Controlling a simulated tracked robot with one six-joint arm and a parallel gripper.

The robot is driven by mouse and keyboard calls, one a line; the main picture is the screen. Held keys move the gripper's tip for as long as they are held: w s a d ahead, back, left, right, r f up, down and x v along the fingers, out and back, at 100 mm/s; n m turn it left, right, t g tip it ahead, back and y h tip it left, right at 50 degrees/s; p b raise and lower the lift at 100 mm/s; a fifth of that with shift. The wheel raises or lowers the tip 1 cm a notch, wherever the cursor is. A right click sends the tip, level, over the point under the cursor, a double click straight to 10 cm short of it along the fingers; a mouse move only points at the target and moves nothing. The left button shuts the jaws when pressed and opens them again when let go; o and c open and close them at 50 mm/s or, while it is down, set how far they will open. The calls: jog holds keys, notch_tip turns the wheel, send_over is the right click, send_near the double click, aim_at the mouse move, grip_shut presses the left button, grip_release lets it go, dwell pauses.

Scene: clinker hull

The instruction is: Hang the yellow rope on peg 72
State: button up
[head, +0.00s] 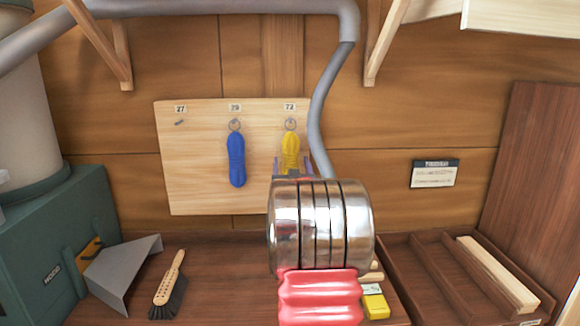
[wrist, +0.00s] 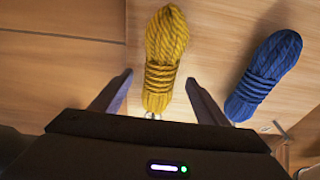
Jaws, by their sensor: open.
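The yellow rope (head: 290,148) is a bundled hank. It hangs by a ring from the right-hand peg on the pale board (head: 200,195), under a small label (head: 290,107) that seems to read 72. My gripper (head: 291,164) is open at the rope's lower part. In the wrist view the yellow rope (wrist: 166,45) lies between the two spread fingers of my gripper (wrist: 158,79), with a gap on both sides. The rope's lower end is hidden behind my arm in the head view.
A blue rope (head: 237,160) hangs on the middle peg, close to the left. The left peg (head: 179,122), labelled 27, is bare. A grey pipe (head: 318,120) passes just right of the board. A brush (head: 170,285) and a divided tray (head: 410,265) are on the bench.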

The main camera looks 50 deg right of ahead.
jog(key=shift+f, duration=0.1)
jog(key=shift+s+a, duration=0.1)
jog(key=v, duration=1.3)
jog(key=shift+s+a, duration=0.2)
dwell(0.4)
